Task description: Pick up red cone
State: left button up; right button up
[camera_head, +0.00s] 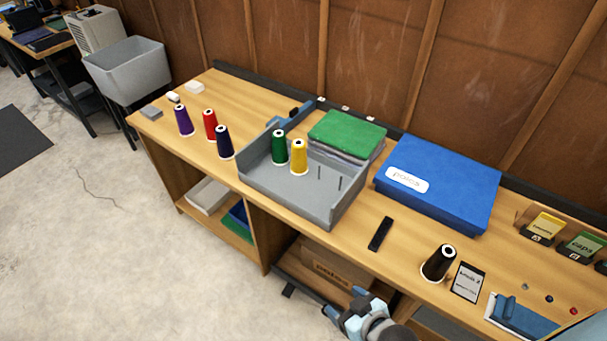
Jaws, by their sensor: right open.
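The red cone (210,125) stands upright on the wooden bench top at the left. It is between a purple cone (184,121) on its left and a dark navy cone (224,142) on its right. My right gripper (322,300) is at the bottom centre, in front of the bench and below its top. It is open and empty, well to the right of the red cone and nearer to me. My left gripper is not in view.
A grey tray (262,182) holding a green cone (280,147) and a yellow cone (299,157) stands right of the red cone. Bench top before the cones is clear.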

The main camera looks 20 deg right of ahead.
aim_at(210, 120)
jog(key=z, duration=0.3)
jog(key=i+j+z, duration=0.3)
jog(key=z, duration=0.2)
jog(key=i+j+z, duration=0.2)
jog(key=j+z, duration=0.15)
jog(key=z, duration=0.15)
jog(key=i+j, duration=0.15)
jog(key=j, duration=0.2)
jog(key=i+j+z, duration=0.1)
jog(key=j, duration=0.25)
jog(key=i+j, duration=0.1)
jog(key=j, duration=0.3)
jog(key=i+j+z, duration=0.1)
jog(key=j, duration=0.25)
jog(key=i+j, duration=0.15)
jog(key=j, duration=0.25)
jog(key=z, duration=0.05)
